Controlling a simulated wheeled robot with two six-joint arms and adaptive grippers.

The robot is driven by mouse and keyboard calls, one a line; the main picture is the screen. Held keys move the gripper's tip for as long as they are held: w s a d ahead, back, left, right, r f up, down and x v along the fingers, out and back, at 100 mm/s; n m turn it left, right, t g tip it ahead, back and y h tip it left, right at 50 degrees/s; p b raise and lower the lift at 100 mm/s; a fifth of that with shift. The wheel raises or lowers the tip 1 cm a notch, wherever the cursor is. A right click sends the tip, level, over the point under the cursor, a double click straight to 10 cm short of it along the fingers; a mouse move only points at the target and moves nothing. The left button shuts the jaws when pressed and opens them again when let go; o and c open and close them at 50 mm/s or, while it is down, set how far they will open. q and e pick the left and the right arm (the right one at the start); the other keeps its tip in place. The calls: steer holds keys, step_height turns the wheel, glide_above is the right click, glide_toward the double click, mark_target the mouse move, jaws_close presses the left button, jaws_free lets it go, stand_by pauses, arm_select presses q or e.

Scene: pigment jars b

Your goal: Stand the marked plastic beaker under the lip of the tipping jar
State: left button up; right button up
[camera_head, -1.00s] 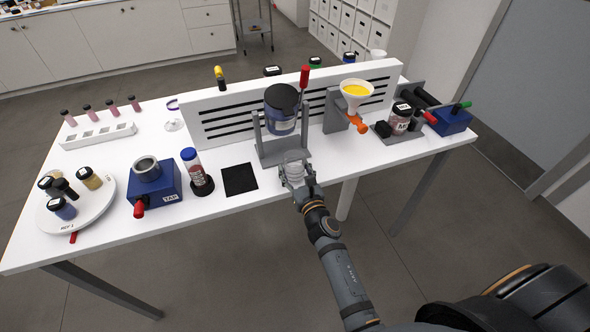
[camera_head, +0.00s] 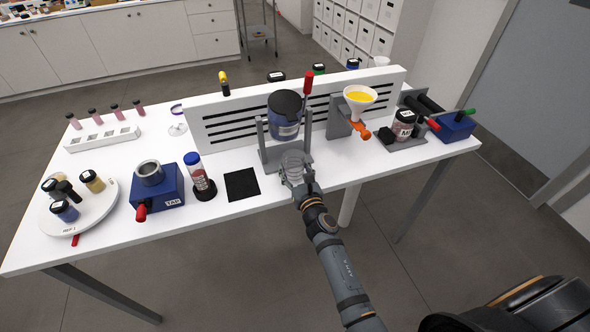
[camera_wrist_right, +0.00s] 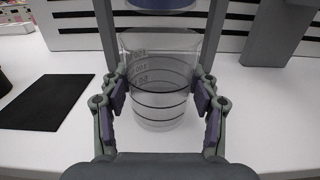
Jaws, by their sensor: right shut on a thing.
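The marked plastic beaker (camera_wrist_right: 160,85) is clear with dark graduation lines and stands upright in the right wrist view. It also shows in the head view (camera_head: 294,160), small and pale. My right gripper (camera_wrist_right: 160,98) is shut on it, with a finger pad at each side; it also shows in the head view (camera_head: 294,178). The tipping jar (camera_head: 285,118) is blue with a black lid and sits in a grey cradle (camera_head: 266,154). The beaker is in front of and below the jar. Whether its base touches the table is hard to tell. My left gripper is not in view.
A black square mat (camera_head: 241,184) lies left of the cradle. A blue-capped tube (camera_head: 197,172) and the blue TAP box (camera_head: 169,189) stand further left. A funnel (camera_head: 360,97) on a grey stand is to the right. A slotted white panel (camera_head: 220,126) runs behind.

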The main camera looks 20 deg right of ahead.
steer(key=shift+f, duration=0.25)
stand_by(0.3)
steer(key=o, duration=1.2)
steer(key=shift+c, duration=0.2)
steer(key=shift+s, duration=0.1)
steer(key=s, duration=0.7)
steer(key=shift+s+d, duration=0.15)
steer(key=shift+s, duration=0.1)
